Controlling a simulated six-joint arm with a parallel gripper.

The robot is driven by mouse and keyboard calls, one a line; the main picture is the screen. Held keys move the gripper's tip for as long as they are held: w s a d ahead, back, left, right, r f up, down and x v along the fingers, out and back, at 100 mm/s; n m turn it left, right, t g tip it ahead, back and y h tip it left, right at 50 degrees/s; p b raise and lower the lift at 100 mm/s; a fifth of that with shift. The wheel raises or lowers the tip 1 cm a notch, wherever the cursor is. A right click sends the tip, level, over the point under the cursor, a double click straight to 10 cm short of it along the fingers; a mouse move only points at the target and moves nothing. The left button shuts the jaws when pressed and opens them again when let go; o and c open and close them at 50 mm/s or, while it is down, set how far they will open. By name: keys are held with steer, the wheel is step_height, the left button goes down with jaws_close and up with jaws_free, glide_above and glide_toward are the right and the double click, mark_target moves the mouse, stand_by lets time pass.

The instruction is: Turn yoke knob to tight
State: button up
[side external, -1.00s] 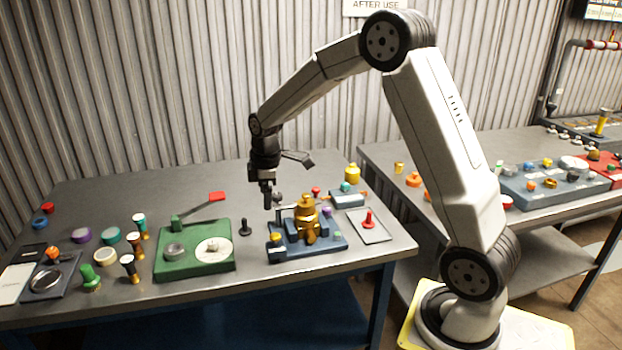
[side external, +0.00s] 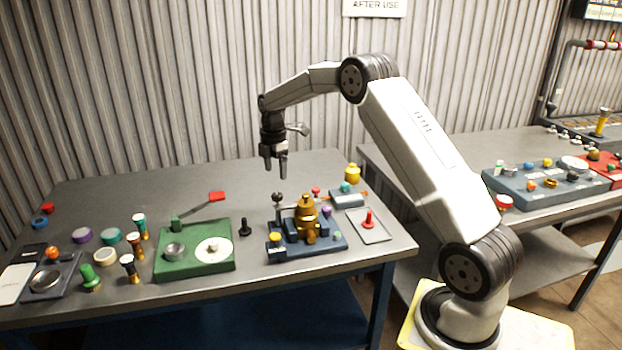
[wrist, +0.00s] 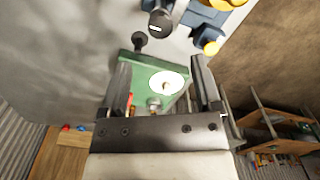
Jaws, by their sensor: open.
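The brass valve body (side external: 306,214) stands upright on a blue fixture (side external: 325,246) near the front of the table. A dark round knob (side external: 277,198) sticks up at the fixture's left rear; I take it for the yoke knob. A dark knob with a white mark shows at the top of the wrist view (wrist: 160,24) and seems to be the same one. Whether it is tight cannot be told. My gripper (side external: 275,170) is open and empty, pointing down above the knob and apart from it. Its two fingers also show apart in the wrist view (wrist: 161,65).
A green base (side external: 195,262) with a red-handled lever stands left of the fixture. A small black peg (side external: 244,227) stands between them. A tray (side external: 370,228) with a red piece lies to the right. Several coloured parts fill the table's left; the back left is mostly clear.

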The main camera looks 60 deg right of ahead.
mark_target(277, 194)
steer(key=shift+f, duration=3.85)
jaws_close()
